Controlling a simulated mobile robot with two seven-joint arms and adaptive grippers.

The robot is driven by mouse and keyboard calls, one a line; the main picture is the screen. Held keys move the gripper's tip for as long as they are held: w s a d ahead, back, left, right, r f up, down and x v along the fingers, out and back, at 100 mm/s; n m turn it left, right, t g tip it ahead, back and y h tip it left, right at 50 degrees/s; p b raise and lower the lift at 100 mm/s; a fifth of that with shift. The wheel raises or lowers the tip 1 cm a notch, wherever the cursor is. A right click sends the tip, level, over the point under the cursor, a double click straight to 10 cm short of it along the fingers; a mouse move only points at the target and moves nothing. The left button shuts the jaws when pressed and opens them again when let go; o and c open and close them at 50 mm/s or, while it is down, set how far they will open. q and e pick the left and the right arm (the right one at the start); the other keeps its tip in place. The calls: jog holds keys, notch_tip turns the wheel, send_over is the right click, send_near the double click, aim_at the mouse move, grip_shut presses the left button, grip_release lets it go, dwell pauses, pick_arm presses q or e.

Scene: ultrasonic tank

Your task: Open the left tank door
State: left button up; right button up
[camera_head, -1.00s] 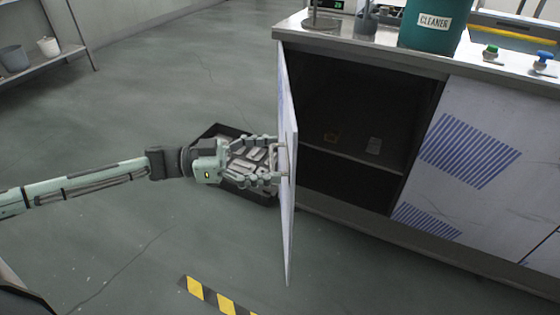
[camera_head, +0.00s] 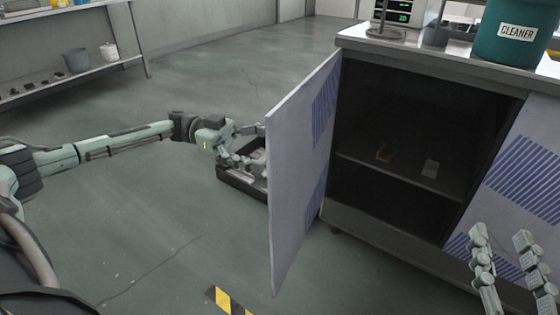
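The left tank door (camera_head: 300,165) stands swung wide open from the cabinet, its blue-striped inner face toward me. The dark cabinet interior (camera_head: 400,120) with one shelf shows behind it. My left gripper (camera_head: 256,143) is at the door's outer side, by its free edge. Its fingertips are hidden behind the door, and so is the handle, so I cannot tell whether it grips anything. My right gripper (camera_head: 501,238) is at the lower right, in front of the closed right door (camera_head: 525,165). Its fingers are apart and empty.
A black bin (camera_head: 235,180) stands on the floor behind my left gripper. A green cleaner container (camera_head: 512,30) is on the countertop. A shelf rack (camera_head: 120,62) stands at the far left. Yellow-black tape (camera_head: 222,299) marks the floor in front. The floor at left is mostly clear.

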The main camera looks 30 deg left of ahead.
pick_arm(q)
jog(key=shift+s+a+f+m+g+b, duration=0.1)
jog(key=shift+a+m+g+b, duration=0.15)
jog(key=shift+a+g+b, duration=0.25)
jog(key=shift+s+a+f+m+g+b, duration=0.15)
jog(key=shift+a+m+g, duration=0.15)
jog(key=shift+a, duration=0.35)
pick_arm(e)
notch_tip(320, 180, up, 6)
jog(key=s+t+y, duration=0.1)
jog(key=s+t, duration=0.1)
jog(key=t, duration=0.1)
jog(key=shift+a+f, duration=0.15)
jog(key=shift+a, duration=0.2)
pick_arm(q)
jog(key=shift+r, duration=0.1)
jog(key=o, duration=1.4)
jog(key=shift+o, duration=0.2)
jog(key=shift+w+a+r, duration=0.1)
jog(key=shift+a, duration=0.05)
